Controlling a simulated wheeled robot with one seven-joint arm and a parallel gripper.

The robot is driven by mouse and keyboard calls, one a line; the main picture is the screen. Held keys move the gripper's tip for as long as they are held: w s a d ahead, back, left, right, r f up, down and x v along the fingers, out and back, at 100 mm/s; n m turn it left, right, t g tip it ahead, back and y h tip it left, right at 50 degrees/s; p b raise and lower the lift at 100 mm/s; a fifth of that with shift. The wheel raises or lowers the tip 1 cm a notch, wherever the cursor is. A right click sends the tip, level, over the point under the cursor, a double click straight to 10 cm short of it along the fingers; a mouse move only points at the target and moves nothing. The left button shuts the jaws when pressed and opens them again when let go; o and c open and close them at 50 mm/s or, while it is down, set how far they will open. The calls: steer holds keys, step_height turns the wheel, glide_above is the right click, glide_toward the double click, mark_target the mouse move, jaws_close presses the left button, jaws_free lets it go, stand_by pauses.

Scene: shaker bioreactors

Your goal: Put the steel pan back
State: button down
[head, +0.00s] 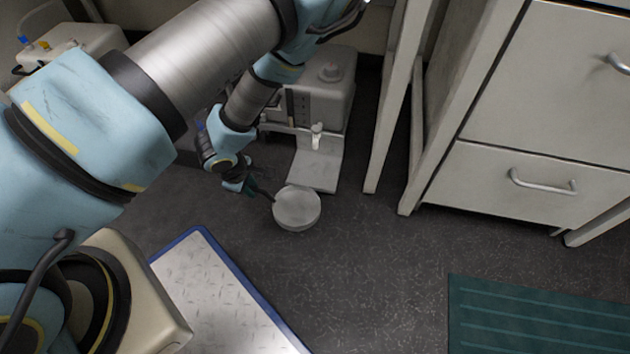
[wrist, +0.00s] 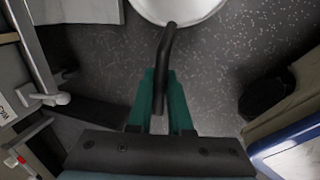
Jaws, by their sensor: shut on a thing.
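The steel pan (head: 297,209) is a round, pale grey pan with a thin dark handle. In the head view it is just in front of the flat plate of a grey machine, over the dark floor. My gripper (head: 259,190) is at its left, shut on the handle. In the wrist view, the green fingers of my gripper (wrist: 161,80) have the black handle between them. The steel pan (wrist: 180,8) is cut off at the top edge there. I cannot tell how high the pan is above the floor.
The grey machine (head: 325,90) has a small tap (head: 317,137) above its flat plate (head: 316,168). Pale posts and a drawer cabinet (head: 535,185) stand at the right. A blue-edged metal plate (head: 215,290) and a green mat (head: 540,318) lie nearer, with clear floor between.

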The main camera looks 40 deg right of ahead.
steer(key=shift+s+d+f+b, duration=0.15)
steer(key=shift+d+f+b, duration=0.3)
steer(key=shift+f, duration=0.4)
steer(key=w+d+f+b, duration=0.1)
steer(key=w+d, duration=0.3)
steer(key=d, duration=0.3)
steer(key=w+d+f+b, duration=0.1)
steer(key=w+d+f, duration=0.1)
steer(key=w+d, duration=0.3)
steer(key=shift+w+d+f, duration=0.15)
steer(key=shift+w+d, duration=0.15)
steer(key=shift+d, duration=1.25)
steer(key=shift+f, duration=0.2)
steer(key=c, duration=0.8)
jaws_free()
steer(key=shift+c, duration=0.2)
steer(key=shift+r, duration=0.1)
